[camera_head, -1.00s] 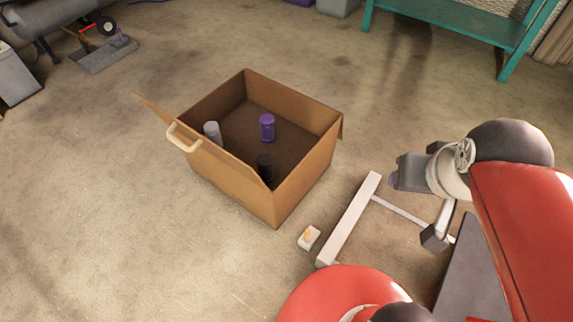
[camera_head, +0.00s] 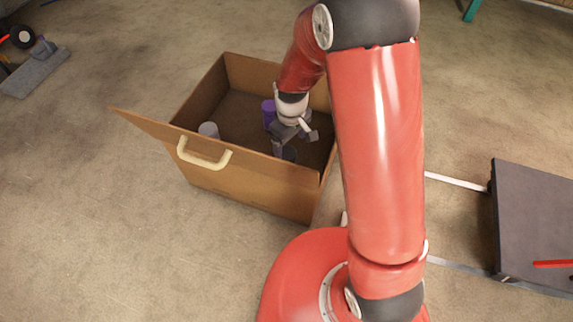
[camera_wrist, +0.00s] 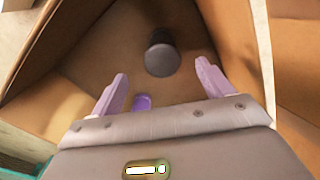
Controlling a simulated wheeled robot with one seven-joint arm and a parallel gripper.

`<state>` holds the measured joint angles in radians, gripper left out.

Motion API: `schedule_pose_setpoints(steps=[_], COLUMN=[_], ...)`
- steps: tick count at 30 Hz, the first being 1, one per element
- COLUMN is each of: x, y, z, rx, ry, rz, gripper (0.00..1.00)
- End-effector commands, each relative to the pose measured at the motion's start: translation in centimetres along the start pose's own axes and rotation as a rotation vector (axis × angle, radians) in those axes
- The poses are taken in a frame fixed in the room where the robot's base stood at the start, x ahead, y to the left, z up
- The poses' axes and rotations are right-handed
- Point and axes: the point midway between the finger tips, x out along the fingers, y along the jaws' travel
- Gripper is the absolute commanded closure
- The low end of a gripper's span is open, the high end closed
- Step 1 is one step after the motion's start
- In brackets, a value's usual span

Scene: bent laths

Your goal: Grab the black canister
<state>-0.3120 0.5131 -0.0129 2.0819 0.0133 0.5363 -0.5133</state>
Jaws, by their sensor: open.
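The black canister (camera_wrist: 160,58) stands in the cardboard box, seen from above in the wrist view, ahead of the fingertips and between their lines. In the head view only a small dark part of it (camera_head: 289,154) shows beside my gripper (camera_head: 293,139), which hangs over the box. My gripper is open and empty in the wrist view (camera_wrist: 162,78), its two pale purple fingers apart and not touching the canister. A purple canister (camera_head: 269,113) stands behind my gripper, and its purple top (camera_wrist: 141,102) shows between the fingers. A grey canister (camera_head: 209,130) stands near the left wall.
The cardboard box (camera_head: 255,187) has walls on all sides, an outward flap at left and a pale handle (camera_head: 204,154) on its front. A dark platform (camera_head: 535,215) lies at right.

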Motion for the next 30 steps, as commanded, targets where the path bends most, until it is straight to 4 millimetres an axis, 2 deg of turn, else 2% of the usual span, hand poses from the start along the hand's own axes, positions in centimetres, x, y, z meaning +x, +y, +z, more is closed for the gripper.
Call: schedule_pose_setpoints(steps=[1,11,18,22,28,30], x=[0.9,4.7,8.2,8.9,8.9,8.9], y=[-0.1,-0.3,-0.3,-0.3,-0.3,-0.3], z=[-0.2,-0.4,-0.9,-0.9,-0.9,-0.9], rx=[-0.01,-0.019,-0.017,-0.017,-0.017,-0.017], ry=[-0.006,-0.012,-0.011,-0.009,-0.009,-0.009], rz=[-0.003,-0.005,-0.006,-0.005,-0.004,-0.004], gripper=[0.21,0.21,0.21,0.21,0.21,0.27])
